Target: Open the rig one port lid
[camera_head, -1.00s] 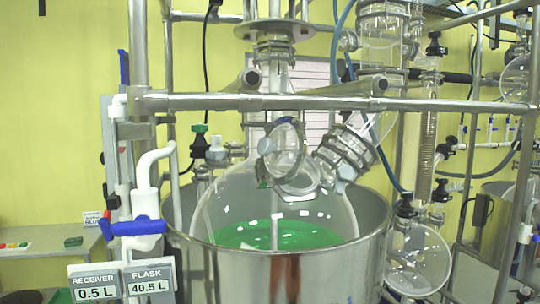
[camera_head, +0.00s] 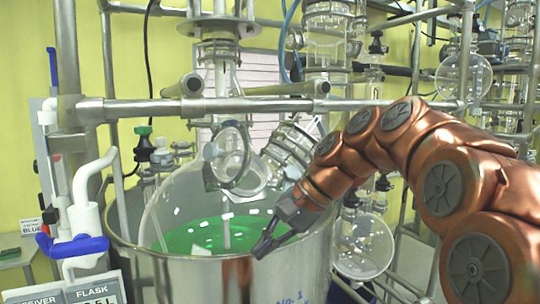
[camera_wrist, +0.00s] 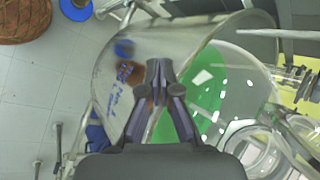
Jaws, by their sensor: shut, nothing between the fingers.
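The port lid (camera_head: 228,150) is a round glass cover with a clamp ring on the front of the large glass flask (camera_head: 170,205). The flask holds green liquid and sits in a steel vessel (camera_head: 190,280). My gripper (camera_head: 262,250) is at the front rim of the vessel, below and right of the lid, and apart from it. In the wrist view my gripper (camera_wrist: 158,68) has its fingertips together with nothing between them, over the vessel's rim. The port glass (camera_wrist: 255,150) shows at the lower right there.
A steel rail (camera_head: 270,104) crosses in front of the rig above the lid. A glass neck with a clamp (camera_head: 290,148) rises right of the lid. A blue-handled valve (camera_head: 75,245) stands at the left. A round glass receiver (camera_head: 362,245) hangs at the right.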

